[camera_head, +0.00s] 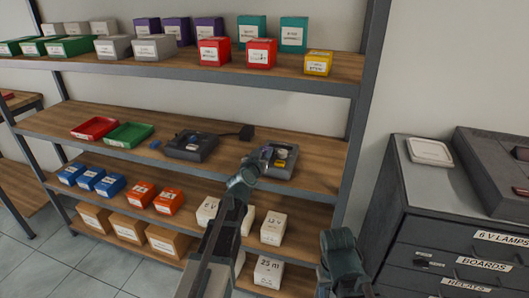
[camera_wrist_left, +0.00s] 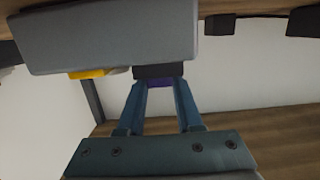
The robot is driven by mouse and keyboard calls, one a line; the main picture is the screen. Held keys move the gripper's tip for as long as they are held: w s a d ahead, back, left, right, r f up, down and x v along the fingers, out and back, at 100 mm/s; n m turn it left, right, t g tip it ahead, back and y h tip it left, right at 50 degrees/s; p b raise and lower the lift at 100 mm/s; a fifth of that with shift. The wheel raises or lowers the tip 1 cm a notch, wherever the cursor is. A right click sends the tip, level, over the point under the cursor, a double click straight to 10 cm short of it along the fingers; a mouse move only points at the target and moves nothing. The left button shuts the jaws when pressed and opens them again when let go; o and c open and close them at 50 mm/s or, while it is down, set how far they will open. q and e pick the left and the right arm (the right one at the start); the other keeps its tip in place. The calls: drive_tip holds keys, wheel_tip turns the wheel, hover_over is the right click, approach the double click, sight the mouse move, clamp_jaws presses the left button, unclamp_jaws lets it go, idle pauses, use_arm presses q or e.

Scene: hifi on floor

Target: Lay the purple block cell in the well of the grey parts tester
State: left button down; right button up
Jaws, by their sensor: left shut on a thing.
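My left gripper (camera_head: 262,158) is at the right part of the middle shelf, at a grey device with a yellow part (camera_head: 280,161), probably the parts tester; it partly hides it. In the left wrist view, the left gripper (camera_wrist_left: 161,84) is shut on the purple block cell (camera_wrist_left: 157,83), of which only a small part shows between the fingertips. A dark part lies just beyond the tips, close to the grey body (camera_wrist_left: 110,40). I cannot tell whether the cell touches it. The well is not clearly visible.
A second dark grey device (camera_head: 190,146) stands left on the same shelf, with a black plug-like piece (camera_head: 245,132) beside it. Red (camera_head: 95,128) and green (camera_head: 129,135) trays sit further left. The upper shelf's edge (camera_head: 200,76) runs above; boxes fill the shelves below.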

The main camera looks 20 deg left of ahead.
use_arm(q)
drive_tip(key=c, duration=0.5)
unclamp_jaws()
drive_tip(key=shift+r+p, duration=3.55)
drive_tip(key=shift+p, duration=0.05)
drive_tip(key=shift+s+f, duration=0.1)
drive_tip(key=shift+f, duration=0.05)
